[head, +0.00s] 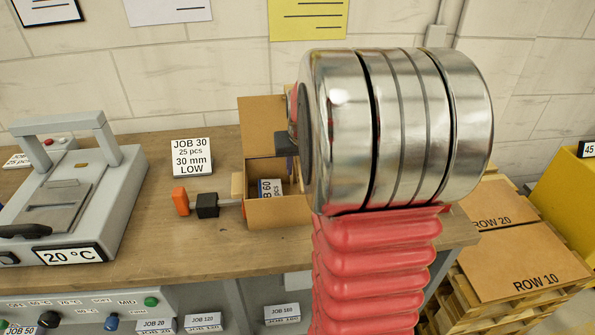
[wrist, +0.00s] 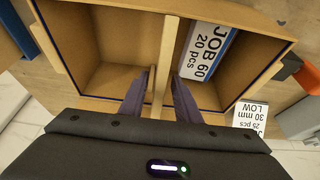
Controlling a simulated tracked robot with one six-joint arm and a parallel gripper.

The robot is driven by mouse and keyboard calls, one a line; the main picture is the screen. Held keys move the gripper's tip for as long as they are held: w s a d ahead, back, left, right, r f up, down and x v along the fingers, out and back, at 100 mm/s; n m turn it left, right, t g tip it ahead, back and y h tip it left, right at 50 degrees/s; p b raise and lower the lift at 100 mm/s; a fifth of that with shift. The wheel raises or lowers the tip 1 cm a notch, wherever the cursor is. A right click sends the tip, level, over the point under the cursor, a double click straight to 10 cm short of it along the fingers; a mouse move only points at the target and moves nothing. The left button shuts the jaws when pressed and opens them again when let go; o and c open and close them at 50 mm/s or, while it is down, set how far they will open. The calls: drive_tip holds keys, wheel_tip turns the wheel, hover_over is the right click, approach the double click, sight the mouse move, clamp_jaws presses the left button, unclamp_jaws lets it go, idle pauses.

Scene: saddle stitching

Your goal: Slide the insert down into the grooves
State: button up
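An open cardboard box (head: 277,213) stands on the bench, its flap raised behind it. It fills most of the wrist view. The insert (wrist: 168,50), a tan panel, stands across the box between two compartments in the wrist view. I cannot tell how deep it sits in the grooves. My gripper (wrist: 163,78) has one dark finger on each side of the insert and looks shut on it. In the head view my arm hides most of the gripper and the insert.
A JOB 60 card (wrist: 208,52) lies in the box's right compartment in the wrist view. An orange-handled tool (head: 181,195) with a black block lies left of the box. A JOB 30 sign (head: 192,158) and grey press (head: 75,195) stand farther left. Bare bench lies in front.

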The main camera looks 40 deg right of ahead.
clamp_jaws()
drive_tip(key=shift+r, duration=0.1)
idle(0.3)
wheel_tip(320, 180, up, 10)
drive_tip(key=shift+f, duration=0.1)
idle(0.5)
idle(0.3)
